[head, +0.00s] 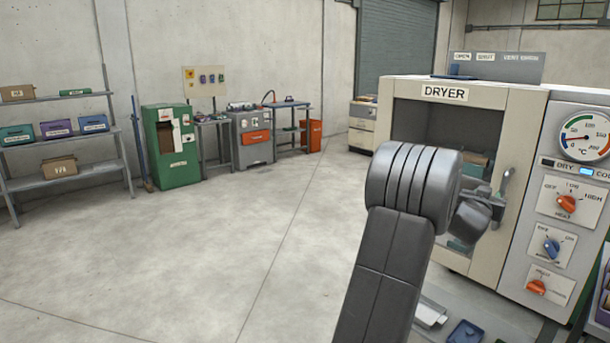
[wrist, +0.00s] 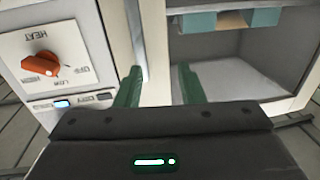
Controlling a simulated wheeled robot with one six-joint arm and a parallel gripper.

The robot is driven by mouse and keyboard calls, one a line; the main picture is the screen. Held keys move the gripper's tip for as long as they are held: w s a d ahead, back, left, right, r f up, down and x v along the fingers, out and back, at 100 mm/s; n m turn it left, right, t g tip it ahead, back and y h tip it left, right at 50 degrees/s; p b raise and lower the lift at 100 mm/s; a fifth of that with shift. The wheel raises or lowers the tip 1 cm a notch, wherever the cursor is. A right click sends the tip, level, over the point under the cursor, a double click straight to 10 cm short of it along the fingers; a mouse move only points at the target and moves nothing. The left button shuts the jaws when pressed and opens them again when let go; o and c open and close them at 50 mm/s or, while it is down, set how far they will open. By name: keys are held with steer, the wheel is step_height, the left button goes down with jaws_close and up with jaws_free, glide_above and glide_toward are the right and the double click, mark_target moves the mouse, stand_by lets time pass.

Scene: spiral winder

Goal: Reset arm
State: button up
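My arm rises in front of the cream dryer (head: 390,170) in the head view, with its dark end close to the door handle (head: 505,183). My gripper (wrist: 158,72) shows in the wrist view as two green fingers set apart, with nothing visibly clamped between them. The cream front frame of the dryer (wrist: 154,35) lies beyond the gap. Contact with the handle cannot be told.
The control panel (head: 565,205) with a red heat knob (head: 567,204) stands right of the dryer opening. Teal boxes (wrist: 210,21) show inside the dryer. Shelves (head: 95,98) and a green cabinet (head: 172,145) stand far left. The concrete floor (head: 220,255) at left is clear.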

steer(key=s+a, duration=0.7)
steer(key=a, duration=0.4)
steer(key=s+a+p, duration=0.1)
steer(key=s+a, duration=0.6)
steer(key=a, duration=0.4)
steer(key=shift+s, duration=0.3)
steer(key=shift+f, duration=0.1)
